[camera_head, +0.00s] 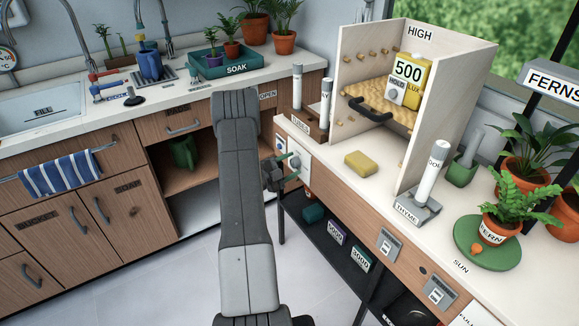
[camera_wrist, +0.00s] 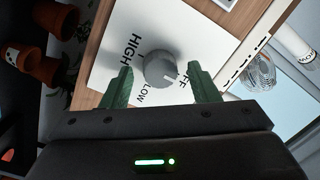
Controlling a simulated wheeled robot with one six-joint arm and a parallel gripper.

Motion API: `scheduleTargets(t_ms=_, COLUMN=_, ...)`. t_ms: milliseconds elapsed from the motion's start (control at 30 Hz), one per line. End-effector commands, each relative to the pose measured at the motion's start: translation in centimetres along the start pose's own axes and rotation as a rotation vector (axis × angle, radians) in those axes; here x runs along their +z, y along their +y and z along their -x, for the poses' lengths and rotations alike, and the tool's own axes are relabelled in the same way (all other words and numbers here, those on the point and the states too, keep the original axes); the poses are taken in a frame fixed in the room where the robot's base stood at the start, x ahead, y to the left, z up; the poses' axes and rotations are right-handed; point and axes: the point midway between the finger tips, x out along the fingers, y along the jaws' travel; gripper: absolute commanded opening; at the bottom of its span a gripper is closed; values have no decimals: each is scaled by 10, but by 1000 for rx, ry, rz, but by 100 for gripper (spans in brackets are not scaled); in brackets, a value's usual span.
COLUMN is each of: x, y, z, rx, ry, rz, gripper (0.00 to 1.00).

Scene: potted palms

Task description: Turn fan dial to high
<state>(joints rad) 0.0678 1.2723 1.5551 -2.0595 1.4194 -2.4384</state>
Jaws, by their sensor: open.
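The fan dial (camera_wrist: 160,69) is a round grey knob on a white plate (camera_wrist: 108,62) marked HIGH, LOW and OFF. A pale mark on the knob's edge faces the OFF label. My gripper (camera_wrist: 162,88) is open, with one green finger to each side of the knob in the wrist view. Its fingers do not press on the knob; the remaining gap is hard to judge. In the head view my gripper (camera_head: 291,171) is at the white plate (camera_head: 297,152) on the counter's front end. The knob is mostly hidden there.
On the counter (camera_head: 330,152) above the plate are a yellow sponge (camera_head: 360,164), two white tubes in a wooden holder (camera_head: 309,122) and a shelf box marked HIGH (camera_head: 420,115). An open shelf (camera_head: 325,255) lies below. Grey floor (camera_head: 185,285) is free to the left.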

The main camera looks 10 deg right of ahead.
Motion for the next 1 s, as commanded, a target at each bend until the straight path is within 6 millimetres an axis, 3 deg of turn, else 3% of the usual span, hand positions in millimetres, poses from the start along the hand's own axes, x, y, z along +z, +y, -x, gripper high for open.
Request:
scheduleTargets(t_ms=33, x=0, y=0, z=0, rx=0, ry=0, rz=0, gripper=53)
scheduleTargets(t_ms=267, x=0, y=0, z=0, rx=0, ry=0, rz=0, gripper=10)
scheduleTargets(t_ms=667, x=1, y=2, z=0, rx=-6, ry=4, rz=-72, gripper=10)
scheduleTargets(t_ms=1000, x=4, y=5, z=0, rx=-26, ry=17, rz=-334, gripper=10)
